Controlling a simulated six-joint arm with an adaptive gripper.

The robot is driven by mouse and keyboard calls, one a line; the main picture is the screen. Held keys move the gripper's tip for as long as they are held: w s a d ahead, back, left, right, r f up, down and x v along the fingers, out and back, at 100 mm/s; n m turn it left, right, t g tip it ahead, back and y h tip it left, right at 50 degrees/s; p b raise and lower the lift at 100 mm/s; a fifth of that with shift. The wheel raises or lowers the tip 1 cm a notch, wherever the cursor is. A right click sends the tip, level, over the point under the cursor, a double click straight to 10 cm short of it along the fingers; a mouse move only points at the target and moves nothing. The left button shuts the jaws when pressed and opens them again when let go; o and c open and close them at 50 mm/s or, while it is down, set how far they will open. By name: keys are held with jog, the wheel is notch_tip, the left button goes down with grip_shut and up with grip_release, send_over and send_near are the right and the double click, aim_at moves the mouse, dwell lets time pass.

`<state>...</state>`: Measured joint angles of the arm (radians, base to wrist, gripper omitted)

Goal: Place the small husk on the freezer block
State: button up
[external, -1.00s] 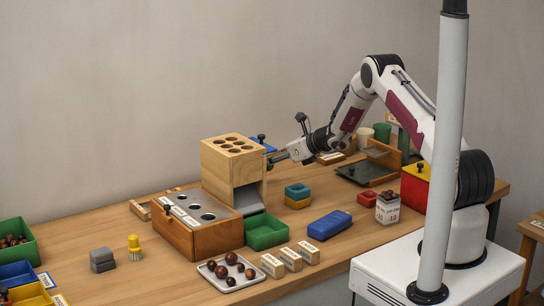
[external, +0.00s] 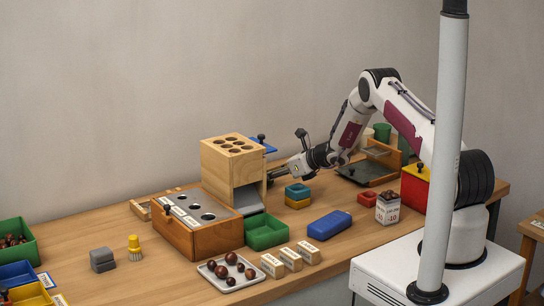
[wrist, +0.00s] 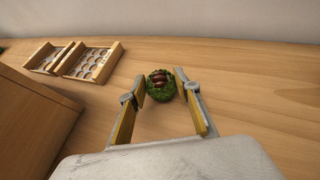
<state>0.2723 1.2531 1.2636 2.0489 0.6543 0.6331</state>
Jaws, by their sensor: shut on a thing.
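The small husk (wrist: 159,90) is a round, spiky green burr with red-brown nuts showing in its opening. In the wrist view it sits between the two fingertips of my gripper (wrist: 160,80), which is shut on it. In the external view my gripper (external: 273,176) is low, just right of the wooden box with round holes, and the husk cannot be made out there. The freezer block (external: 329,224) is a flat blue slab lying on the table, right of the green tray and well in front of my gripper.
The wooden box (external: 233,158) stands close to my gripper's left. Stacked teal and yellow blocks (external: 298,191) stand between my gripper and the freezer block. A green tray (external: 266,246), labelled wooden blocks (external: 290,258) and a white container of nuts (external: 388,211) surround the freezer block; its top is bare.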

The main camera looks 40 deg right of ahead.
jog(key=shift+f, duration=0.25)
jog(key=o, duration=1)
jog(key=shift+s+d+r, duration=0.1)
jog(key=shift+s, duration=0.05)
jog(key=shift+v, duration=3.7)
jog(key=shift+o, duration=0.3)
jog(key=shift+r, duration=0.15)
